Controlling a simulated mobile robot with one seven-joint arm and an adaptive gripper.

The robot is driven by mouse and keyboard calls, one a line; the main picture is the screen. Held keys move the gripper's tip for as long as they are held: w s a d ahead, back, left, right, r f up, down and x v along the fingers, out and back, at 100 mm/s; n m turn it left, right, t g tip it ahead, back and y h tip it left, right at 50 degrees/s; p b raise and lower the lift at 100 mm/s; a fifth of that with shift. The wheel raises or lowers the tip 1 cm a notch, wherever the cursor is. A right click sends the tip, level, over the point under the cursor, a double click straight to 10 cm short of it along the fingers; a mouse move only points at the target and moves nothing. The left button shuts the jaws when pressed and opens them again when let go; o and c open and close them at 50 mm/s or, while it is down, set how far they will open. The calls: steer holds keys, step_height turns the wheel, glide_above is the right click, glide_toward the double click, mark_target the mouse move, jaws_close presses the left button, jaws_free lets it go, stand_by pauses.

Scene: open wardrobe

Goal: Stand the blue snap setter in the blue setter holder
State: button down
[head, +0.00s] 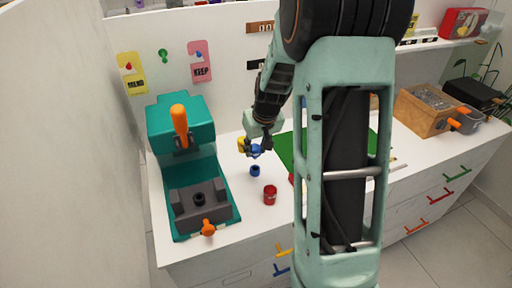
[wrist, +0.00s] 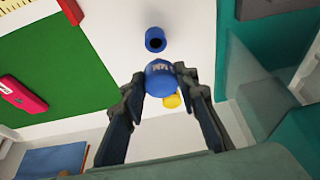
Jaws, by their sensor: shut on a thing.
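The blue snap setter (wrist: 160,80) is between the fingertips of my gripper (wrist: 159,68); its round blue end with pale lettering faces the wrist camera. In the head view my gripper (head: 256,146) holds the blue setter (head: 257,152) above the white worktop, behind the blue holder. The blue setter holder (head: 255,171) is a small upright cup on the worktop. In the wrist view the holder (wrist: 155,39) shows its dark open mouth just beyond the setter, with a strip of white between them. The setter's lower end is hidden.
A yellow piece (head: 242,145) stands close beside my gripper. A red cup (head: 270,194) stands in front of the blue holder. A teal press (head: 181,125) with orange handles stands at left. A green mat (head: 297,150) lies to the right, partly behind my arm.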

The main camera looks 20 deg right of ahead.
mark_target(257, 151)
steer(key=shift+f+b, duration=1.05)
steer(key=shift+f, duration=0.55)
steer(key=shift+f+b, duration=1.6)
steer(key=shift+b, duration=0.35)
stand_by(0.5)
steer(key=c, duration=1.4)
jaws_free()
steer(key=shift+c, duration=0.2)
steer(key=shift+r, duration=0.1)
steer(key=v, duration=1.2)
